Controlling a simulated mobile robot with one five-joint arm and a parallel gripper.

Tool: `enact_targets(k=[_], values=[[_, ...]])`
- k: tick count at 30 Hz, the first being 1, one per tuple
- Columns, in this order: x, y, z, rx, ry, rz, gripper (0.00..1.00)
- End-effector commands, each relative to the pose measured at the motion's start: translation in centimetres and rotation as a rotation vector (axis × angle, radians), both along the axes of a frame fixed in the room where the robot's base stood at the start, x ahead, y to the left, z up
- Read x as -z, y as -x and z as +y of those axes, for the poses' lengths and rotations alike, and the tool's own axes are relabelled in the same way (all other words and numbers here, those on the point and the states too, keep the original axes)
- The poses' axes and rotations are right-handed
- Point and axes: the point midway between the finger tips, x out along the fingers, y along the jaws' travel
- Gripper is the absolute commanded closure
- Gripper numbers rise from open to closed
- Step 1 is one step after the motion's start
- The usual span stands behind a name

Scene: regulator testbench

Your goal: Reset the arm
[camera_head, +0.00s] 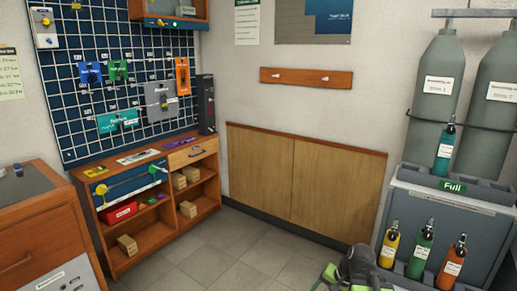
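A dark grey and green part of what looks like my arm (362,268) shows at the bottom edge, right of the middle. It is cut off by the frame, so most of the arm is hidden. Bright green pieces lie at its left side, low in the picture. I cannot make out two fingertips or whether my gripper is open or shut. Nothing held can be seen.
A wooden shelf unit (152,240) stands left under a blue grid board (60,95) with hanging tools. A grey rack (465,228) with small bottles and two large cylinders stands right, close to the arm. Tiled floor (225,255) is clear between.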

Motion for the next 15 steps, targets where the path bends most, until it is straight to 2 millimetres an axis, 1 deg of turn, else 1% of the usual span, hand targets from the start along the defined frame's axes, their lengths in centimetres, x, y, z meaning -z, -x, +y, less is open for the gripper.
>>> enact_targets(k=[1,3,6,8,10,11,12,14,15], values=[[0.4,0.5,2.4,-0.109,0.05,0.028,0.24],[0.9,1.4,4.8,-0.251,0.121,0.066,0.24],[1.3,2.6,7.6,-0.434,0.212,0.117,0.24],[1.4,3.3,9.1,-0.534,0.263,0.144,0.24],[1.4,4.1,10.2,-0.646,0.32,0.177,0.24],[-0.8,4.0,9.6,-0.629,0.313,0.175,0.24],[-2.2,4.0,9.5,-0.622,0.311,0.173,0.24],[-3.8,4.0,9.4,-0.62,0.31,0.172,0.24],[-4.9,4.0,9.4,-0.619,0.309,0.172,0.24]])
